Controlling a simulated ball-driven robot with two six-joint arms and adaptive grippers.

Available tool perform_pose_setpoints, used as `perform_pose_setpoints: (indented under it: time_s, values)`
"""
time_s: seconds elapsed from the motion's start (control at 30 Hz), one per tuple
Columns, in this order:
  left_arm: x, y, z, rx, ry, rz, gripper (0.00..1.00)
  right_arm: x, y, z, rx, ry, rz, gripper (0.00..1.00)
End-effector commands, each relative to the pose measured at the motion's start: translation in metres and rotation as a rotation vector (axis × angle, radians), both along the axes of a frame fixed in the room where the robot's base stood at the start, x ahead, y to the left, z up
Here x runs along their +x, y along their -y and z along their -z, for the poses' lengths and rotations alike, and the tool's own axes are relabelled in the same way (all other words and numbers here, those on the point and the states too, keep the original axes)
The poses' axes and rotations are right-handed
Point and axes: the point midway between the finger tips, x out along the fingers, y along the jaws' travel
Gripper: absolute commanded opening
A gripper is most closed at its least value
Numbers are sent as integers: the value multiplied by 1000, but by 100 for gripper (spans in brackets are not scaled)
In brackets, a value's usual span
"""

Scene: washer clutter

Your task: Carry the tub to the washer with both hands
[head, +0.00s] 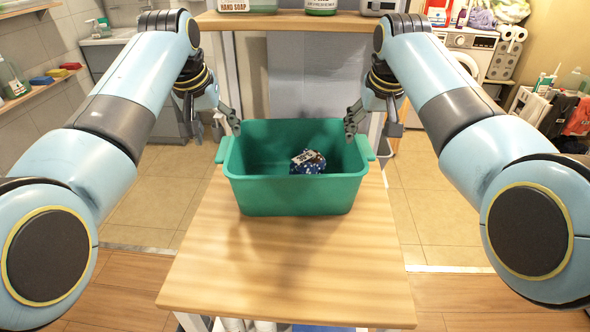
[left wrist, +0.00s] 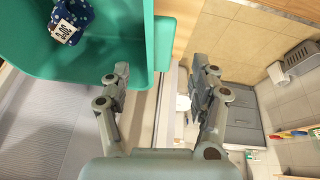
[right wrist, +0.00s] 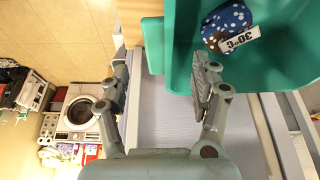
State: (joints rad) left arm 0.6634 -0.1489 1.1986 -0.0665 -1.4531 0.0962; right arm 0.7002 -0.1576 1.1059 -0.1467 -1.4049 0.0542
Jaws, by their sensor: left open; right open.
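The green tub (head: 295,200) stands upright on a wooden table, with a handle at each end. Inside lies a blue white-dotted cloth (head: 312,168) with a white tag; the tag reads 30°C in the right wrist view (right wrist: 240,38). My left gripper (head: 217,128) is open and empty at the tub's left end. My right gripper (head: 372,126) is open and empty at its right end. In each wrist view one finger overlaps the tub and the other is outside it; whether any finger touches it is unclear. The white washer (head: 470,50) stands at the back right, also in the right wrist view (right wrist: 78,112).
The wooden table (head: 290,280) is bare in front of the tub. A wooden shelf (head: 290,21) with bottles is behind it. Clothes and bottles (head: 560,105) crowd the right side. Tiled floor (head: 430,190) is open on both sides of the table.

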Motion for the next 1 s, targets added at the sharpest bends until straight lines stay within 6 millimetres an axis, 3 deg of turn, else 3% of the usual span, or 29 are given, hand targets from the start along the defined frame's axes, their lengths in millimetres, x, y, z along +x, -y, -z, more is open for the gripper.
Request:
perform_pose_setpoints:
  time_s: [0.3,0.5,1.0]
  values:
    - [22,5,54,0,-3,1,62,15,0,38,0,-3,0,64]
    - [31,6,74,0,-3,0,62,21,0,52,0,-1,0,64]
    - [34,7,84,0,0,-1,62,23,0,59,0,-1,1,64]
